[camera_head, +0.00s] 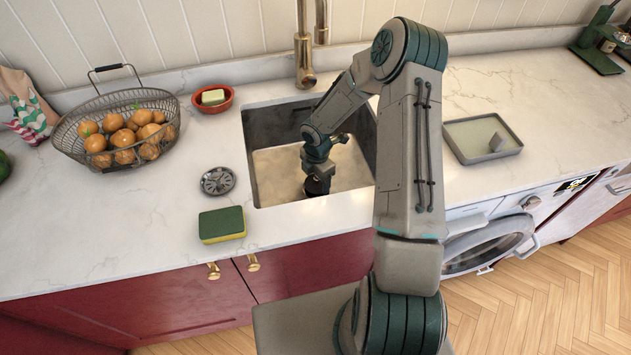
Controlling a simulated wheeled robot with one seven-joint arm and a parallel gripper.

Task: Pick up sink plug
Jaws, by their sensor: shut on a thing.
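My gripper (319,176) reaches down into the sink basin (268,128), towards its front right part. It is shut on a small dark round thing, which I take to be the sink plug (316,187). The plug is low in the basin, right at the fingertips and partly hidden by them. I cannot tell whether it touches the basin floor. My forearm covers the basin's right side.
A round metal strainer (217,181) and a green-yellow sponge (222,224) lie left of the sink. A shallow tray (460,145) lies to the right.

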